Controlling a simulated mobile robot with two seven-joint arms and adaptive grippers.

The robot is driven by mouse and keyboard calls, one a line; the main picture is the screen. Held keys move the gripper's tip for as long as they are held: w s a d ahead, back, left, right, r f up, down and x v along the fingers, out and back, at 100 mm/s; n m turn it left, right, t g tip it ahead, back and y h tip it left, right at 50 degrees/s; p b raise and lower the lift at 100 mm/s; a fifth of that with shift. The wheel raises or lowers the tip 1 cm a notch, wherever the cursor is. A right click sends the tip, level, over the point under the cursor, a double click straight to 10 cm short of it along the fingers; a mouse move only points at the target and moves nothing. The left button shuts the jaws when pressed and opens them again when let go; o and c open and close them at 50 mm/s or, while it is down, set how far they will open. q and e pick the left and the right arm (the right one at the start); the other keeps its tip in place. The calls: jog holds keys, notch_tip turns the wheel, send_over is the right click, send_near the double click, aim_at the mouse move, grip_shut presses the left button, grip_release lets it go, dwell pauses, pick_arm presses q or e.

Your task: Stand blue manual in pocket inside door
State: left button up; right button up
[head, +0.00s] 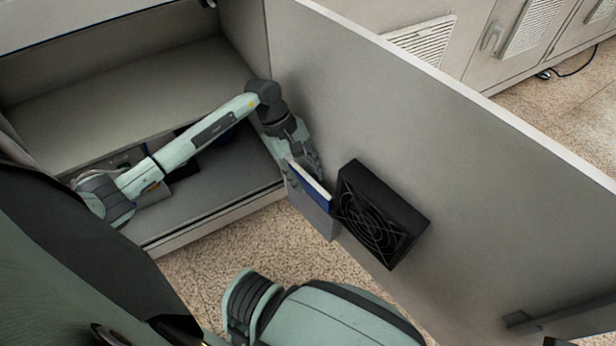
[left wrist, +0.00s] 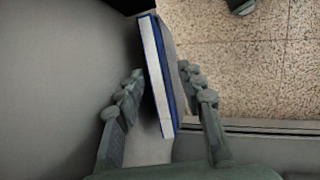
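The blue manual (head: 312,187) stands in the grey pocket (head: 318,217) on the inside of the open door, its white page edge facing up. Its lower part is hidden by the pocket. My left gripper (head: 305,155) is at the manual's upper edge, beside the door. In the left wrist view the manual (left wrist: 165,75) lies between the two spread fingers (left wrist: 161,75). The fingers look apart from it, with a gap clearest on the right; contact at the tips is hard to judge. My right gripper is not in view.
A black fan box (head: 383,213) is fixed to the door (head: 480,200) right beside the pocket. The open cabinet with its shelf (head: 130,95) is at left, with dark items at its bottom behind my left arm. Speckled floor (head: 210,255) shows below; grey lockers (head: 480,40) stand behind.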

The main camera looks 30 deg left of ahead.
pick_arm(q)
jog(key=v, duration=1.1)
jog(key=shift+r, duration=0.2)
jog(key=shift+a, duration=0.1)
